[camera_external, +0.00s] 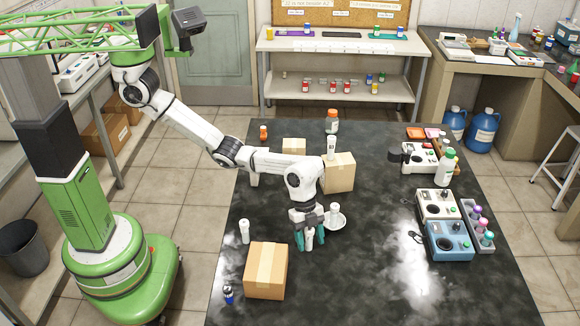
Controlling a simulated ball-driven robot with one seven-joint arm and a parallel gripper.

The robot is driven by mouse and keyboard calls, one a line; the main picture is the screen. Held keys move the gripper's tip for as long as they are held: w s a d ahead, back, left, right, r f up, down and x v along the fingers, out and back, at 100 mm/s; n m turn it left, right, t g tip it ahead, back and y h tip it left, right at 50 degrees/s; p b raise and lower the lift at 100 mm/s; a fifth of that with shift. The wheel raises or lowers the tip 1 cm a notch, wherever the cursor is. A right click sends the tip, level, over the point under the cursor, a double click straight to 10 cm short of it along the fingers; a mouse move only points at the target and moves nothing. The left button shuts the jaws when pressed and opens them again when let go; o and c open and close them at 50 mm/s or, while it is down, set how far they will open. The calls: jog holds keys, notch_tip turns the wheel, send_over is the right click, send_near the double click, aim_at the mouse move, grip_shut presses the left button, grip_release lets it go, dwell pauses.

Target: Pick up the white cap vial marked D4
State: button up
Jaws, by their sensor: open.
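My gripper (309,240) points down over the black bench, its teal fingers apart. A small white vial (310,237) shows between the fingers; I cannot tell whether they touch it. Other white vials stand nearby: one (245,231) to the left, one (335,212) on a white dish (338,222) just right of my gripper, and one (331,147) on a cardboard box. Part of another pale object (254,181) shows below my arm. The marks are too small to read, so I cannot tell which vial is D4.
A cardboard box (266,271) stands close at front left, with a blue vial (228,294) beside it. Another box (340,172) stands behind my gripper. Instruments (447,240) and a tube rack (478,228) are at right.

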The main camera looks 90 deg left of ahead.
jog(key=shift+d+f, duration=0.1)
jog(key=shift+f, duration=0.25)
jog(key=c, duration=1)
jog(key=shift+r, duration=0.1)
